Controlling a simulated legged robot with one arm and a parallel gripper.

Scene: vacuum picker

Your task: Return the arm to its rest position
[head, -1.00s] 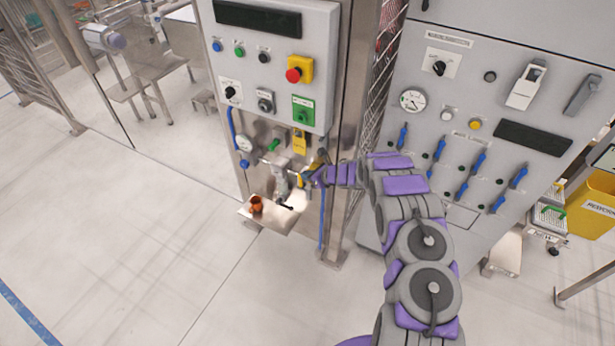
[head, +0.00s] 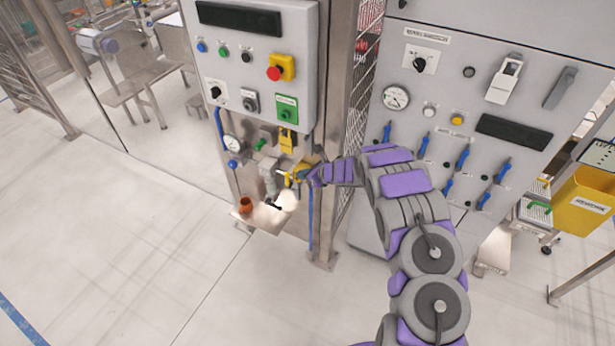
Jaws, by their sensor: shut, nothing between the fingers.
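My arm (head: 405,195), grey with purple pads, reaches up from the bottom right and bends left toward the smaller control cabinet. My gripper (head: 298,177) is at its end, small in view, beside the pipe fittings below that cabinet. It is shut, and I see nothing held in it. A yellow part (head: 297,170) shows right by the gripper; whether they touch is too small to tell. A grey valve body (head: 268,178) stands just left of the gripper. A small orange-brown cup (head: 246,205) sits on the metal shelf (head: 268,222) below.
The smaller cabinet (head: 255,75) has buttons and a red emergency stop (head: 275,73). The larger cabinet (head: 470,95), with several blue-handled levers, stands close behind my arm. A yellow bin (head: 583,205) is at right. The pale floor (head: 110,230) at left is clear.

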